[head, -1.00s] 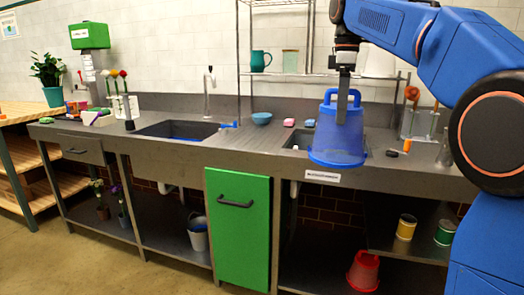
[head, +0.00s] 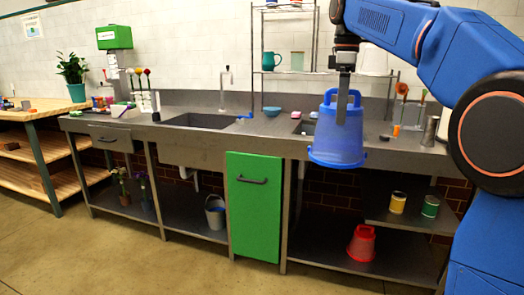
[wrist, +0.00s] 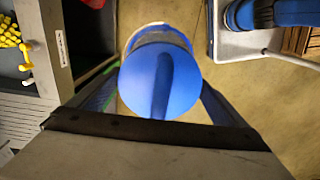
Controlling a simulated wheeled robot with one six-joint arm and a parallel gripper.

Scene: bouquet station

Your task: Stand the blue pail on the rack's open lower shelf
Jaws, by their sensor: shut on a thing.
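My gripper (head: 343,108) is shut on the blue pail (head: 338,140) and holds it in the air in front of the counter. The pail hangs upside down, its narrow end up and its wide rim down. In the wrist view the pail's round blue end (wrist: 140,85) fills the space between the fingers. The wire rack (head: 314,40) stands at the back of the counter. Its lower shelf (head: 340,73) holds a teal mug (head: 271,62) and a pale glass (head: 297,61) at the left. Its right part is partly hidden by my arm, with a white container (head: 373,60) there.
The steel counter (head: 215,150) has sinks, a tap (head: 226,88) and a blue bowl (head: 271,111). A red pail (head: 361,243), a grey bucket (head: 215,212) and cans (head: 398,202) stand below. A wooden bench (head: 40,115) is at left. The floor (head: 120,255) in front is clear.

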